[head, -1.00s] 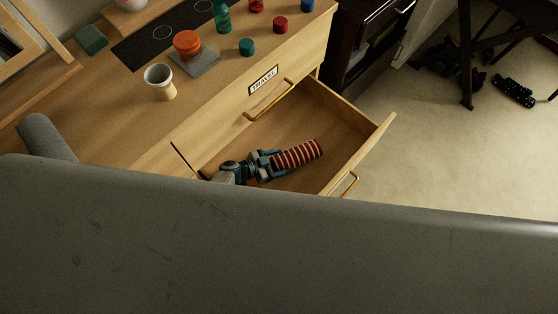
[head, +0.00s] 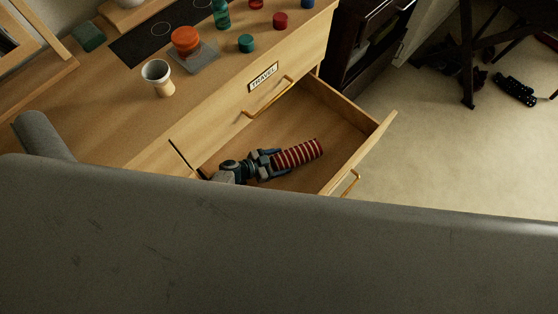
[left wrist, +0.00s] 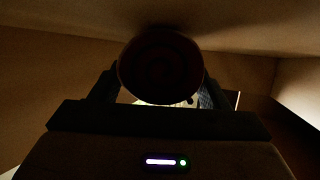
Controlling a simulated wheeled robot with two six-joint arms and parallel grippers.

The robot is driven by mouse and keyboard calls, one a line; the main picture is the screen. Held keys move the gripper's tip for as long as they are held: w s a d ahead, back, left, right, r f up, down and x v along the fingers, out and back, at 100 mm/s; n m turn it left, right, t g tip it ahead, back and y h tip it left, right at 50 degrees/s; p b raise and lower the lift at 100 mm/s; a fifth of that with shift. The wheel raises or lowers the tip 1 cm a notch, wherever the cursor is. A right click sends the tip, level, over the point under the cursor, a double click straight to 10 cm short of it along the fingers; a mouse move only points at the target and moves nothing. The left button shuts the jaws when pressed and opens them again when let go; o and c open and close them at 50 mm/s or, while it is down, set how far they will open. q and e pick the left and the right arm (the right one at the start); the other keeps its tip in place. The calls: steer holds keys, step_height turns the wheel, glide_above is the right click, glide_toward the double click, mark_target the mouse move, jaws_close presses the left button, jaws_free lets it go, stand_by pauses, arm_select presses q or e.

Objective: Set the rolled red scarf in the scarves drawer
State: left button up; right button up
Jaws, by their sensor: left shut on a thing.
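The rolled scarf (head: 302,154), red with pale stripes, is inside the open drawer (head: 330,105). My left gripper (head: 276,161) is shut on the scarf's left end, and its right part sticks out free. In the left wrist view the scarf's round, spiral end (left wrist: 160,65) shows dark between the fingers. I cannot tell whether the scarf touches the drawer floor. The drawer's near left part is hidden, and no label on its front is visible. My right gripper is not in view.
A closed drawer labelled TRAVEL (head: 263,76) is above the open one. On the dresser top stand a white cup (head: 158,78), an orange jar (head: 186,40) and several small coloured pots. Carpet at right is clear near the drawer.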

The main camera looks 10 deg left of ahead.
arm_select(q)
steer(key=shift+f, duration=0.15)
steer(key=o, duration=1.2)
